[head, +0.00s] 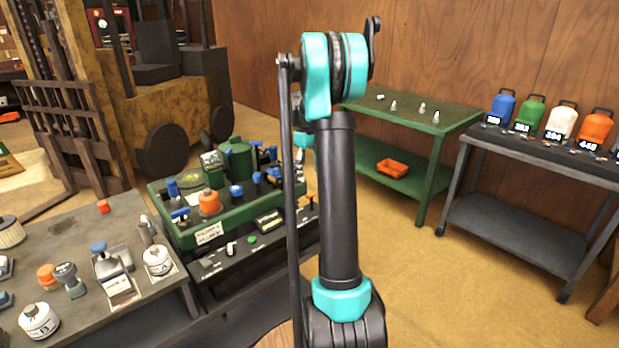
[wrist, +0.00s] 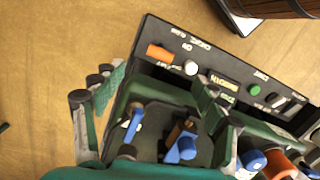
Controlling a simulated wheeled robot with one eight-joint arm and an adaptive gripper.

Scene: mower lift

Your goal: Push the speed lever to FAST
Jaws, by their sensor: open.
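A black control panel (wrist: 215,72) runs along the edge of the green mower in the wrist view. It carries an orange control (wrist: 160,52), a white knob (wrist: 190,67), a green button (wrist: 254,90) and a pale lever-like piece (wrist: 278,102). The lettering is too small to tell which control is the speed lever or where FAST is marked. My gripper (wrist: 155,90) is open, with its fingers apart over the mower and the near side of the panel. It appears to hold nothing. In the head view the panel (head: 275,240) is partly hidden by my arm.
The green mower (head: 160,205) has several blue-capped parts standing up from it. A grey table (head: 70,225) with caps and cans adjoins it at left. A green table (head: 440,118) and a dark cart (head: 520,215) stand at right. Floor between is clear.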

